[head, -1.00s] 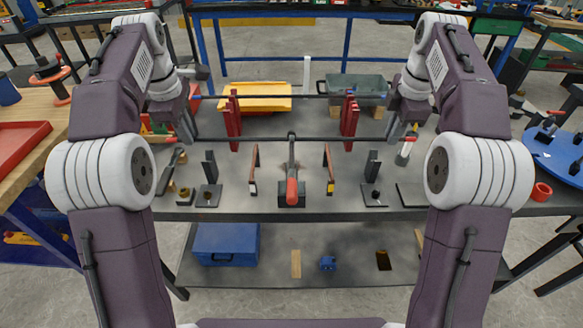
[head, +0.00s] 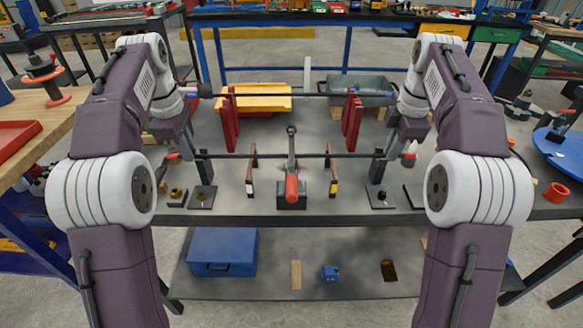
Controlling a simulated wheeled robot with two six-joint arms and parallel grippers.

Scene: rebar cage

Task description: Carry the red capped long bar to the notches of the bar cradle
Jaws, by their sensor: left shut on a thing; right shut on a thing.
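The long dark bar (head: 270,156) spans the bench from left to right, roughly level. Its left red cap (head: 172,156) and right red cap (head: 409,156) show just outside my grippers. My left gripper (head: 190,152) is shut on the bar near its left end. My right gripper (head: 394,153) is shut on it near its right end. Two dark uprights on plates, seemingly the bar cradle, stand at left (head: 205,174) and right (head: 377,172). The bar crosses close to their tops. I cannot tell whether it rests in the notches.
Red stands (head: 230,120) behind carry another dark bar (head: 290,95). A red-handled clamp (head: 291,187) stands between two small brown posts (head: 251,172). A yellow tray (head: 264,100) and a grey bin (head: 361,88) are farther back. A blue box (head: 223,251) sits on the lower shelf.

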